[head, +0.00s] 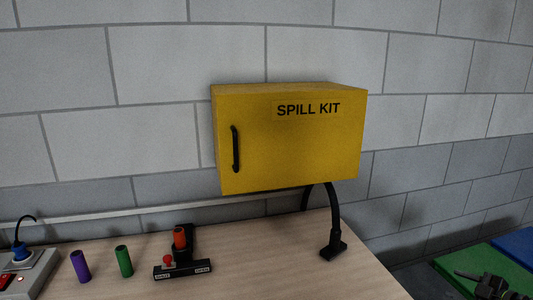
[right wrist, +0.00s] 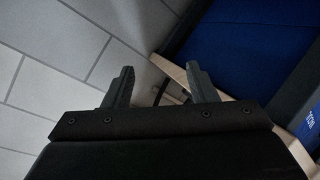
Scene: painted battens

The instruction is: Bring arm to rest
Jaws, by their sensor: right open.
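My right gripper (head: 490,285) is at the lower right corner of the head view, off to the right of the table and in front of a green surface. In the right wrist view its two dark fingers (right wrist: 160,76) stand apart with nothing between them, so it is open and empty. My left gripper is in neither view.
A yellow spill kit cabinet (head: 290,140) hangs on the block wall above the wooden table (head: 240,265).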

